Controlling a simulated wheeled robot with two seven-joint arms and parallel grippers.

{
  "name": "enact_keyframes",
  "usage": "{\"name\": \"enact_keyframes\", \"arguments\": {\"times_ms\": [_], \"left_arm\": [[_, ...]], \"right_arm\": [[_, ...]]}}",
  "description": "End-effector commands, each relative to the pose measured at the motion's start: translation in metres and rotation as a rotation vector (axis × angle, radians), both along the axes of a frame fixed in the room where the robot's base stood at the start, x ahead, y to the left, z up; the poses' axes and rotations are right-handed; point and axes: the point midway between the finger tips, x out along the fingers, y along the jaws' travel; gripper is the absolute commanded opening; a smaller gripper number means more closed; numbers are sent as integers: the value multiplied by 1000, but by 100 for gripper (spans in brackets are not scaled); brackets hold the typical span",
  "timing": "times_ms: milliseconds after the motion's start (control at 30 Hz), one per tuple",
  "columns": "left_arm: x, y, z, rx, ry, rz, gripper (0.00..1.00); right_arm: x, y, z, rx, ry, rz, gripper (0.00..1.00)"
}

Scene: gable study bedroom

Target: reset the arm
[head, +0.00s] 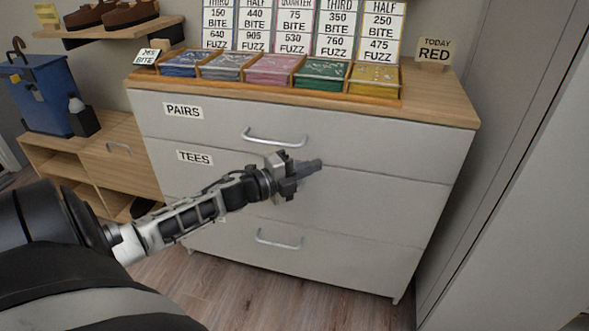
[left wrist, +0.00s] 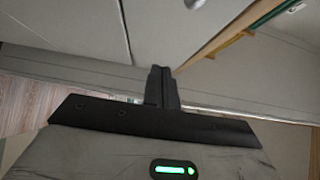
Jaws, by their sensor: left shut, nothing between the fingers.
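My left arm reaches in from the left in the head view, in front of a grey chest of drawers (head: 400,220). My left gripper (head: 312,166) is shut and empty, pointing right at the height of the drawer labelled TEES (head: 195,157). In the left wrist view my left gripper (left wrist: 162,72) shows its two fingers together with nothing between them. The drawers look shut. I cannot tell whether the gripper touches the drawer front. The middle drawer's handle is not visible, perhaps behind the gripper. My right gripper is not in view.
A tray (head: 390,97) with several compartments of coloured cards sits on the chest top, with signs behind. A sign reading TODAY RED (head: 433,54) stands right of it. A low wooden cabinet (head: 115,150) and a blue bin (head: 40,95) are left. A grey wall panel (head: 500,170) bounds the right.

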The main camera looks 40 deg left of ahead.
Motion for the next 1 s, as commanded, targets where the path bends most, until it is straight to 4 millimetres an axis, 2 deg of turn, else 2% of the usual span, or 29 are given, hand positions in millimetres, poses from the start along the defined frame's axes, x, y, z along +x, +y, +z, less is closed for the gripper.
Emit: {"name": "enact_keyframes", "arguments": {"times_ms": [33,200,600,667,900,1000], "left_arm": [[-10,2,0,-1,3,-1,0],[-28,8,0,-3,2,-1,0],[-35,10,2,-1,-1,-1,0],[-35,10,9,-1,-1,-2,0],[-34,10,56,-1,0,-1,0],[-34,10,71,-1,0,-1,0]], "right_arm": [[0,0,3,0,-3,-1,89],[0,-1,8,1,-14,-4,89],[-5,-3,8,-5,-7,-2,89],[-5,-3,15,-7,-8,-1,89],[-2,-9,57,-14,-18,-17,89],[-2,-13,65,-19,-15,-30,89]]}}
